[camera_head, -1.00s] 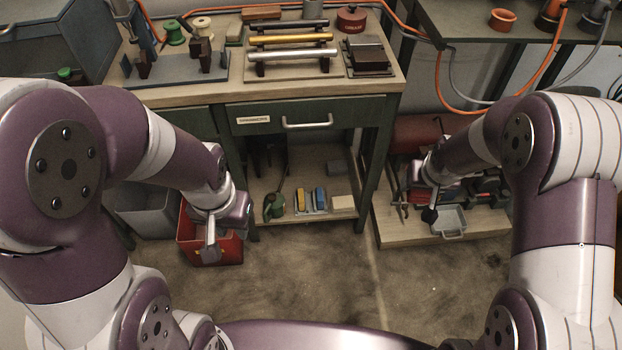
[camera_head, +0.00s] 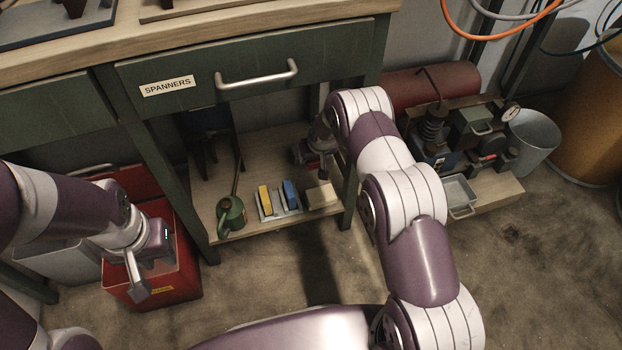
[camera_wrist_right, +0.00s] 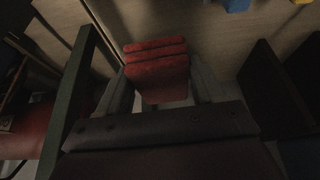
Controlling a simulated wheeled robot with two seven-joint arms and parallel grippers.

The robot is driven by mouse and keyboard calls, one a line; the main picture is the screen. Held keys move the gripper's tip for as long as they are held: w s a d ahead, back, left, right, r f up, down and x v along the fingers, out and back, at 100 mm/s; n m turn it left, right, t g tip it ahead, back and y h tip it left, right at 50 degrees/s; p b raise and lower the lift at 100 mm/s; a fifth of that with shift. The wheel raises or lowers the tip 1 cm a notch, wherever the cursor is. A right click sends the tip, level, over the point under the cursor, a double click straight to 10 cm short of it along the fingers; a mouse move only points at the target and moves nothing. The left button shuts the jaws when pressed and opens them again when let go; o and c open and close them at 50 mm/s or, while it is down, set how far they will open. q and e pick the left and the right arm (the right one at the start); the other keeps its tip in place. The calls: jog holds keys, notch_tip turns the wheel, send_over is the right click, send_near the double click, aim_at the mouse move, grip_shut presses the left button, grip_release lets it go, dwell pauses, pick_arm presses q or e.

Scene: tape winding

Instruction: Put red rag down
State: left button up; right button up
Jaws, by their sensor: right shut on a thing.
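The red rag (camera_wrist_right: 157,72) shows in the right wrist view as a folded red bundle between the two fingers of my right gripper (camera_wrist_right: 160,88). The gripper is shut on it. In the head view my right gripper (camera_head: 318,168) is over the right end of the workbench's lower shelf (camera_head: 265,160), near the bench leg. I cannot tell whether the rag touches the shelf. The rag cannot be made out in the head view. My left gripper (camera_head: 138,280) hangs at the red bin (camera_head: 180,270), and whether its fingers are open is unclear.
On the shelf are a green oil can (camera_head: 231,216), blue and yellow blocks on a rack (camera_head: 279,206), and a beige block (camera_head: 321,195). The spanners drawer (camera_head: 250,75) is above. A compressor (camera_head: 465,140) stands on a low platform to the right, with a grey bucket (camera_head: 535,140).

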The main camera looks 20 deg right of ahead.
aim_at(313, 178)
notch_tip(313, 178, down, 10)
jog(key=b, duration=0.5)
jog(key=shift+r, duration=0.2)
jog(key=shift+c, duration=0.3)
jog(key=shift+f, duration=0.2)
jog(key=o, duration=1)
jog(key=p+v, duration=0.4)
jog(key=v, duration=0.3)
jog(key=shift+w, duration=0.15)
jog(key=shift+r, duration=0.4)
jog(key=shift+s, duration=0.3)
